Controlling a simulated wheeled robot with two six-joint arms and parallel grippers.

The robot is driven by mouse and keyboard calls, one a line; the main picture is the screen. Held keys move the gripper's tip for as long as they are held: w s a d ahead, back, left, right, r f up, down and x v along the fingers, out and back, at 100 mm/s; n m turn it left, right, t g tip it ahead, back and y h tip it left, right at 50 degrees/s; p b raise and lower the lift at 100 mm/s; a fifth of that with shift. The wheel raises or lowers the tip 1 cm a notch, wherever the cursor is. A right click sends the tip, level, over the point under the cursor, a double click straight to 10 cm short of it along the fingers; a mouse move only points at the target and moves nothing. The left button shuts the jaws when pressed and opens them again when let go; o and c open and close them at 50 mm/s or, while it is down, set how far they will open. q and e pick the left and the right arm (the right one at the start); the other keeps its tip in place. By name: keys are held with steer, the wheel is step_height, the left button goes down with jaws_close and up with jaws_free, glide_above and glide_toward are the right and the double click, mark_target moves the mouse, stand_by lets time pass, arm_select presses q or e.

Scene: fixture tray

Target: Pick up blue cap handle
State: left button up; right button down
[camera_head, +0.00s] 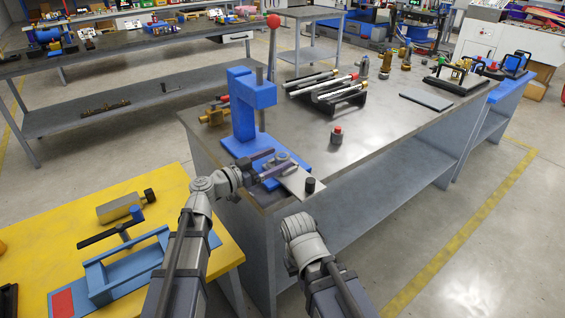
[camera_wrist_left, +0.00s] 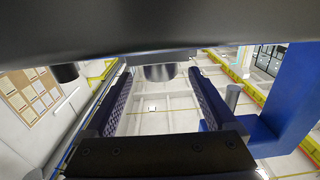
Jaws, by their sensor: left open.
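A handle with a blue cap (camera_head: 137,213) and a black bar (camera_head: 108,234) is at the blue fixture tray (camera_head: 122,283) on the yellow table; it does not show in the left wrist view. My left gripper (camera_head: 268,163) is away from it, at the grey table beside the blue press. Its two fingers are apart in the left wrist view (camera_wrist_left: 162,92). A dark rounded part (camera_wrist_left: 160,72) shows between the fingertips; I cannot tell whether they touch it. My right arm shows at lower centre, but its gripper is hidden.
The blue press (camera_head: 253,92) with a red-knobbed lever stands close to my left gripper. A floor gap separates the tables.

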arm_select(q)
steer(key=shift+w+d, duration=0.45)
steer(key=shift+d, duration=0.15)
steer(key=shift+c, duration=0.2)
jaws_close()
